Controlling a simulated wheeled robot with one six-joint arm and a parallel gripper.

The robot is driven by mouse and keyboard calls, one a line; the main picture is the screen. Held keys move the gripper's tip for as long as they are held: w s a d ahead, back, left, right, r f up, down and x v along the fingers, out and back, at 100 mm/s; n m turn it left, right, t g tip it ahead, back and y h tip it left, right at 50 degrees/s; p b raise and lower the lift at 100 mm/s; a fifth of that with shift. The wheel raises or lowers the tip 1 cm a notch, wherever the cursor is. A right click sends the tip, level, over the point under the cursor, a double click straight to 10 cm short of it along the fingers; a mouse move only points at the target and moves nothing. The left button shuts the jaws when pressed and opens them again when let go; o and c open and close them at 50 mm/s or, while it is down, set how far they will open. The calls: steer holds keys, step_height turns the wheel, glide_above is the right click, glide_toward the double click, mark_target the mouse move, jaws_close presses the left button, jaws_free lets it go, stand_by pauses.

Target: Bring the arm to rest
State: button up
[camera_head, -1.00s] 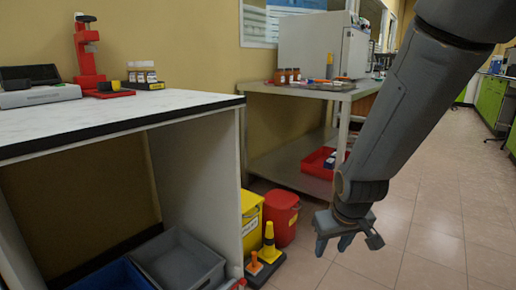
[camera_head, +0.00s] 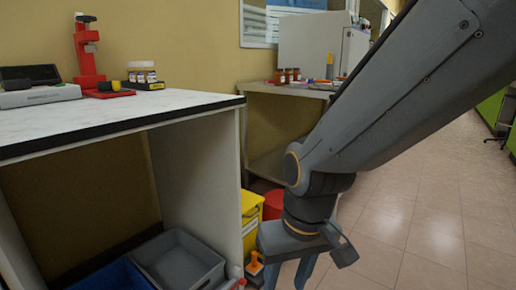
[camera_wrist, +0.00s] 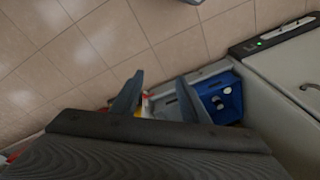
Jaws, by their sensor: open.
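My gripper (camera_head: 290,272) hangs low at the end of my arm, in front of the yellow and red bins in the head view. It points down, and its fingertips run close to the bottom edge of the picture. In the wrist view my gripper (camera_wrist: 158,97) shows two fingers spread apart with nothing between them. The floor and, farther off, a grey crate and a blue crate lie beyond the fingers.
A white-topped bench (camera_head: 110,115) stands at left, with a red stand (camera_head: 86,55) and jars (camera_head: 142,74) on it. Below are a grey crate (camera_head: 180,262) and a blue crate (camera_head: 110,277). A yellow bin (camera_head: 251,222) is close by my gripper. Tiled floor at right is clear.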

steer(key=s+a+r+n+g, duration=0.1)
steer(key=s+a+r+n, duration=0.15)
steer(key=s+a, duration=0.4)
steer(key=d+r+m+p, duration=0.3)
steer(key=d+r+p, duration=0.7)
steer(key=p, duration=0.7)
steer(key=s+d+r+m+h+p, duration=0.1)
steer(key=d+r+m+p, duration=0.2)
steer(key=d+r+p, duration=0.7)
steer(key=shift+s+d+r+p, duration=0.25)
steer(key=shift+d+r+p, duration=0.05)
steer(key=shift+r+p, duration=3)
steer(key=shift+f, duration=0.1)
